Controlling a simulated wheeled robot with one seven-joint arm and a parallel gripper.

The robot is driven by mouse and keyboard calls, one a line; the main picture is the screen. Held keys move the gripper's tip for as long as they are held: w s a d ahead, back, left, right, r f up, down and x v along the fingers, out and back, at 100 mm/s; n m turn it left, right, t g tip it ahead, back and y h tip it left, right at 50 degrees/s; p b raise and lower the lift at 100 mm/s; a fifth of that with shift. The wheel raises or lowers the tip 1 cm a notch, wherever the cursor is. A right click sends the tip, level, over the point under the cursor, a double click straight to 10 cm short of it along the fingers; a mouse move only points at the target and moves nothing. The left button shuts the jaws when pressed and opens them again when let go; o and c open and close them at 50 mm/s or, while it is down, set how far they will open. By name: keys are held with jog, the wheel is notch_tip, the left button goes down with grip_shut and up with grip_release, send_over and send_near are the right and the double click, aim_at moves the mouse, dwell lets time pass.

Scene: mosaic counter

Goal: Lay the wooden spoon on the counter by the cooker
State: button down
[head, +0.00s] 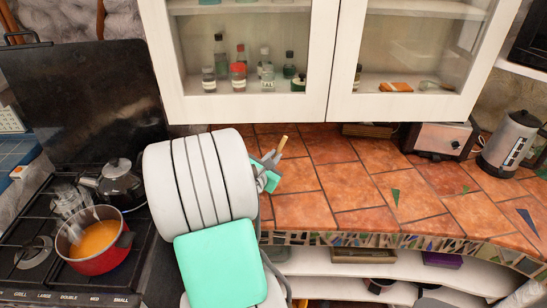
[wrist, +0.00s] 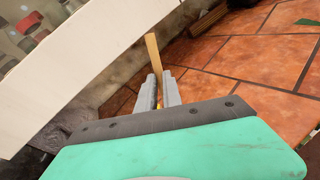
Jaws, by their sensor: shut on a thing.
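My gripper (head: 268,162) is shut on the wooden spoon (head: 281,145), with a pale wooden end of it sticking up past the fingertips. In the wrist view the spoon (wrist: 153,56) rises between the two grey fingers of my gripper (wrist: 158,88). The rest of the spoon is hidden by the gripper. The spoon shows over the left end of the orange-tiled counter (head: 335,190); I cannot tell its height above the tiles. The cooker (head: 125,263) is at the left, partly hidden by my arm.
A red pot (head: 97,250) of orange soup and a dark kettle (head: 117,180) stand on the cooker. A glass-fronted cabinet (head: 330,110) hangs low over the counter's back. A toaster (head: 440,138) and a steel jug (head: 508,140) stand back right. The counter's middle is clear.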

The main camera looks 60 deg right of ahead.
jog(key=shift+f, duration=0.1)
jog(key=c, duration=1.5)
grip_release()
jog(key=shift+r, duration=0.2)
jog(key=w+b+v, duration=0.1)
jog(key=v, duration=1.1)
jog(key=w+a+f+m+t+y, duration=0.25)
jog(key=w+a+m+y, duration=0.2)
jog(key=a, duration=0.25)
jog(key=w+a+f+m+t+y, duration=0.1)
jog(key=w+a+f+m+y, duration=0.25)
jog(key=w+a+m, duration=0.35)
jog(key=a+r+m+y, duration=0.1)
jog(key=a+r+y, duration=0.1)
jog(key=a, duration=0.9)
jog(key=a+r+m+y, duration=0.2)
jog(key=a+y, duration=0.3)
jog(key=a, duration=0.7)
jog(key=shift+s, duration=0.3)
